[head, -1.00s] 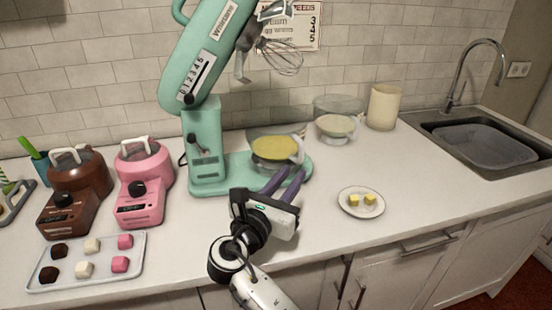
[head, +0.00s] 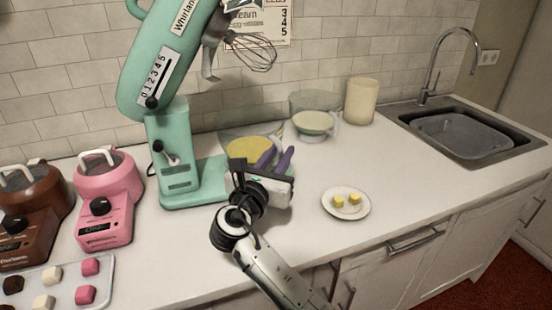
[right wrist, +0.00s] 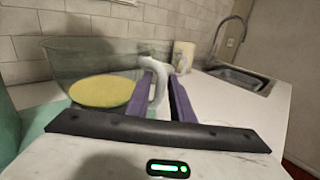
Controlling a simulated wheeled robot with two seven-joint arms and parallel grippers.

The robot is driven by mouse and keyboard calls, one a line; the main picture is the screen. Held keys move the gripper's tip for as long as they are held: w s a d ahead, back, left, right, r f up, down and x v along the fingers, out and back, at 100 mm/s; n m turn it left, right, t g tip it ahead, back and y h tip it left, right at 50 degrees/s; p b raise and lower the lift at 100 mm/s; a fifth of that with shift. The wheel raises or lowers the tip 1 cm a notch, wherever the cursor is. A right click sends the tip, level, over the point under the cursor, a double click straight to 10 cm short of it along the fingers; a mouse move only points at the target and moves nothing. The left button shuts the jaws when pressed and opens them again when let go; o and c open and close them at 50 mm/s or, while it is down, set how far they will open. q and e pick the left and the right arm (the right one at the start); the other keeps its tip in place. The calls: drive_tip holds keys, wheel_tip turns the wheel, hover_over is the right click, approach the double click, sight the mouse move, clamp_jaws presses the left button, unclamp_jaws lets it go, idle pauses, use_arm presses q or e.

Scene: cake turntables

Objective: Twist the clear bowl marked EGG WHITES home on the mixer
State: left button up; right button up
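A clear bowl with yellow contents (head: 247,148) sits on the base of the green mixer (head: 180,150), whose head is tilted up with a whisk (head: 250,52) hanging clear. My right gripper (head: 278,151) is at the bowl's right side, its purple fingers apart. In the right wrist view the bowl (right wrist: 103,92) is to the left, and its white handle (right wrist: 158,82) shows between the open fingers (right wrist: 160,78). A second clear bowl with pale contents (head: 313,122) stands behind on the counter. I cannot read a label on either bowl. My left gripper is not in view.
A plate with yellow cubes (head: 335,212) lies to the right. A cream canister (head: 361,101) stands at the back, with the sink (head: 465,140) beyond. Pink (head: 107,195) and brown (head: 28,215) machines and a tray of cubes (head: 105,285) are at left. The right front counter is clear.

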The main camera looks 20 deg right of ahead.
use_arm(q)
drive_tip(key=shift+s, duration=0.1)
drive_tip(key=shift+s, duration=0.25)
use_arm(e)
clamp_jaws()
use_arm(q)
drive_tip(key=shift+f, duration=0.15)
use_arm(e)
drive_tip(key=shift+a, duration=0.15)
use_arm(q)
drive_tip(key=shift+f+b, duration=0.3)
drive_tip(key=shift+b, duration=0.1)
use_arm(e)
drive_tip(key=shift+s+a+m+g+h, duration=0.25)
drive_tip(key=shift+a+m+g+h, duration=0.45)
drive_tip(key=shift+h, duration=0.1)
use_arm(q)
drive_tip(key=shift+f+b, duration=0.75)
use_arm(e)
drive_tip(key=shift+a+m+g+h, duration=0.7)
drive_tip(key=shift+a+g, duration=0.05)
drive_tip(key=shift+g, duration=0.15)
drive_tip(key=shift+s, duration=0.1)
